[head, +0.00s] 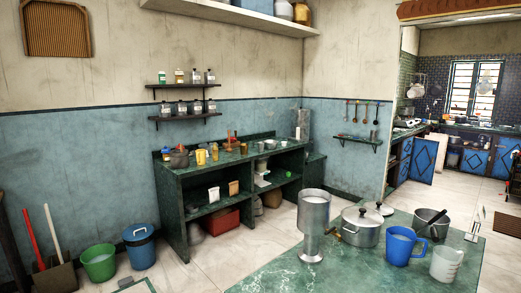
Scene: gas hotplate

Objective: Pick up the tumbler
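A tall grey metal vessel (313,222), wide at the top and narrower below, stands upright on the near green counter (285,275). It looks most like the tumbler, but I cannot be sure of this. A blue mug (400,246) and a pale cup with a handle (445,263) stand to its right on the same counter. Nothing is seen holding any of them. My gripper does not show clearly in the head view, so its fingers and its distance from the vessel cannot be seen.
A lidded metal pot (361,228) stands close right of the vessel. A grey pan (431,224) sits behind the blue mug. The counter's front left part is bare. Green shelving (195,232), a green bucket (98,263) and a blue bin (140,248) stand farther left.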

